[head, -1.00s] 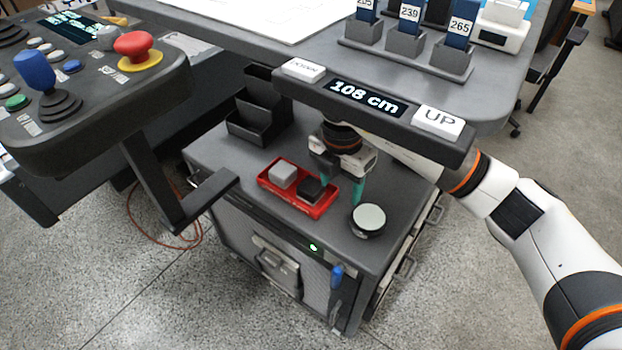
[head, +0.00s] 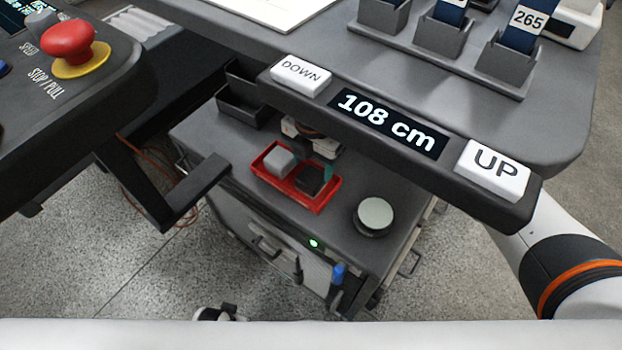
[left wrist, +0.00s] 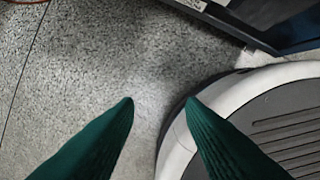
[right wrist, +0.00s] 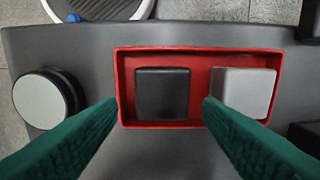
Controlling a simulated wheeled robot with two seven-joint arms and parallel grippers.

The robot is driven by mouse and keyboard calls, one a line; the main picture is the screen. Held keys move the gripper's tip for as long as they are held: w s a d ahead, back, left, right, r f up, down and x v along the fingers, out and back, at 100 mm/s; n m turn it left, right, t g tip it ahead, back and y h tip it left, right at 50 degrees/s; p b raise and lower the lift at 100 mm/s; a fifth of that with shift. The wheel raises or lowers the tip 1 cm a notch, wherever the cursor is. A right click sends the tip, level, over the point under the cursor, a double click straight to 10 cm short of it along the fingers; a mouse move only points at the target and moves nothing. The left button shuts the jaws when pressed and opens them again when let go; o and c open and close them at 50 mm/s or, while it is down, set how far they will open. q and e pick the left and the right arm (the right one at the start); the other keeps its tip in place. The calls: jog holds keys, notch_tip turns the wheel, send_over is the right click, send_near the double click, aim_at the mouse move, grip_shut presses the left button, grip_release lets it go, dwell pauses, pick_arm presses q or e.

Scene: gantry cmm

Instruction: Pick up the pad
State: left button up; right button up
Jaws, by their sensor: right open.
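A red tray (head: 267,178) on the grey cabinet top holds a light grey block (head: 279,162) and a black block (head: 310,179) side by side. Both blocks also show in the right wrist view, the black one (right wrist: 162,92) left of the grey one (right wrist: 243,92). I cannot tell by look which is the pad. My right gripper (right wrist: 160,106) is open and empty, its teal fingertips either side of the black block in that view, apparently above it. In the head view the panel partly hides this gripper. My left gripper (left wrist: 160,101) is open and empty over the floor.
A round puck with a pale top (head: 374,215) stands on the cabinet (head: 330,222), right of the tray. A black bin (head: 243,105) stands behind. The desk's height panel (head: 390,120) overhangs the cabinet. A control console (head: 105,100) is at the left.

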aim_at(311, 176)
jog(key=f, duration=0.4)
jog(key=shift+s+a+f+b, duration=0.1)
jog(key=shift+a+f+b, duration=0.1)
jog(key=shift+f+b, duration=0.1)
jog(key=shift+f, duration=0.2)
pick_arm(q)
jog(key=shift+w+r, duration=0.15)
jog(key=shift+r, duration=0.55)
pick_arm(e)
jog(key=c, duration=0.7)
